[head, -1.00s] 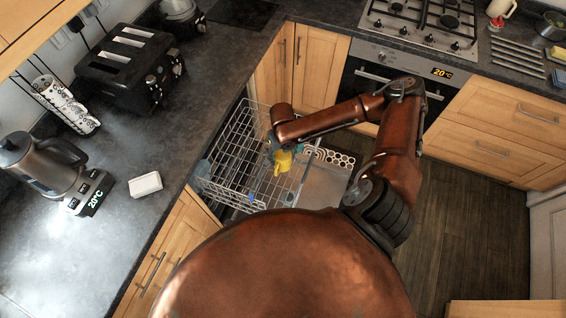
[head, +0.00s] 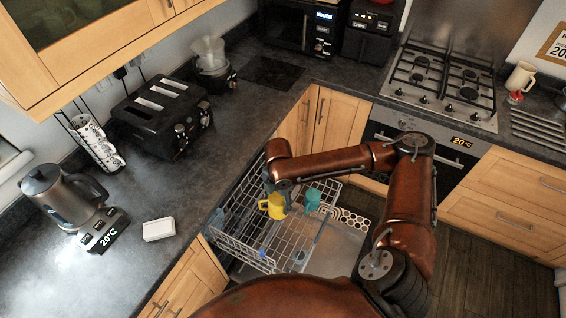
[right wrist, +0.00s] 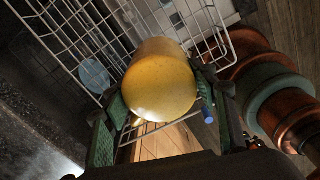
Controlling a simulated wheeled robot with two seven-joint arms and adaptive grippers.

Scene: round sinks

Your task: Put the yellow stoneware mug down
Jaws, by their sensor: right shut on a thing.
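The yellow stoneware mug (head: 272,206) is in my right gripper (head: 279,188), over the pulled-out wire dishwasher rack (head: 232,243). In the right wrist view the mug (right wrist: 158,82) sits between the two fingers of my right gripper (right wrist: 166,100), which are shut on it. The wire rack (right wrist: 75,40) shows behind the mug in that view. Whether the mug touches the rack wires I cannot tell. My left gripper is not in view.
A teal cup (head: 312,199) stands in the rack just right of the mug. The dark worktop (head: 205,190) on the left bears a toaster (head: 160,118), a kettle (head: 62,196) and a small white block (head: 158,229). A hob (head: 443,85) is at the back right.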

